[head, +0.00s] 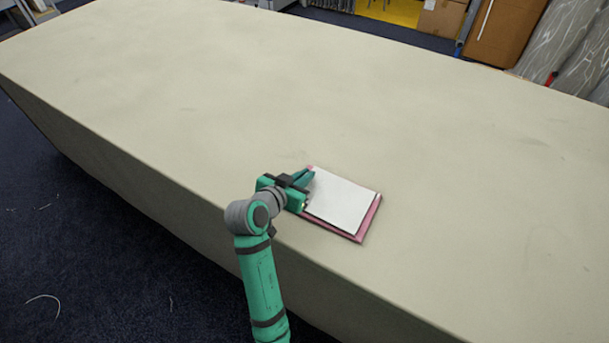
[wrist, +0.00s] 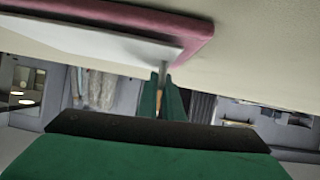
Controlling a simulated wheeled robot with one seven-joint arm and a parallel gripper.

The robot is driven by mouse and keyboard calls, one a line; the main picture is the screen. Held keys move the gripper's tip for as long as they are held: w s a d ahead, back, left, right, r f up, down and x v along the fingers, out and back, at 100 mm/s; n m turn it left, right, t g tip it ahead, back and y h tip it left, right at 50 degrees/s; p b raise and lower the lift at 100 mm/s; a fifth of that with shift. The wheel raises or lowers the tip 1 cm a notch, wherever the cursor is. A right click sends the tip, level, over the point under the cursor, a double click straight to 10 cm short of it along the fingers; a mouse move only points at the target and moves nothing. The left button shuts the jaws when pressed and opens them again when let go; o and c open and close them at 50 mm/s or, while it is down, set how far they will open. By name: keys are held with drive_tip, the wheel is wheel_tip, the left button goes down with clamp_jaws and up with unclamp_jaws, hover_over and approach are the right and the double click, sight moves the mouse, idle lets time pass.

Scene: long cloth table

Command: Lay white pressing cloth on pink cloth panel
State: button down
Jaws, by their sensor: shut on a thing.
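The white pressing cloth (head: 342,200) is a flat pale rectangle over the pink cloth panel (head: 370,217) near the table's front edge. Pink shows along the panel's near and right edges and at a far corner. My gripper (head: 310,173) is at the cloth's left side, its fingers shut on that edge. In the wrist view, the white cloth (wrist: 85,40) reaches in from the left below the pink panel (wrist: 150,18), close to my fingers (wrist: 164,90). I cannot tell whether the cloth touches the panel all over.
The long beige table (head: 180,85) is bare around the panel, with wide free room to the left, right and behind. Its front edge drops off close to my arm. Cardboard boxes (head: 440,17) stand beyond the far side.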

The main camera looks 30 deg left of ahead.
drive_tip(key=shift+w+f, duration=0.1)
drive_tip(key=shift+f, duration=0.05)
drive_tip(key=c, duration=1.8)
unclamp_jaws()
drive_tip(key=shift+a, duration=0.1)
drive_tip(key=shift+c, duration=0.2)
drive_tip(key=v, duration=1)
drive_tip(key=shift+s, duration=0.35)
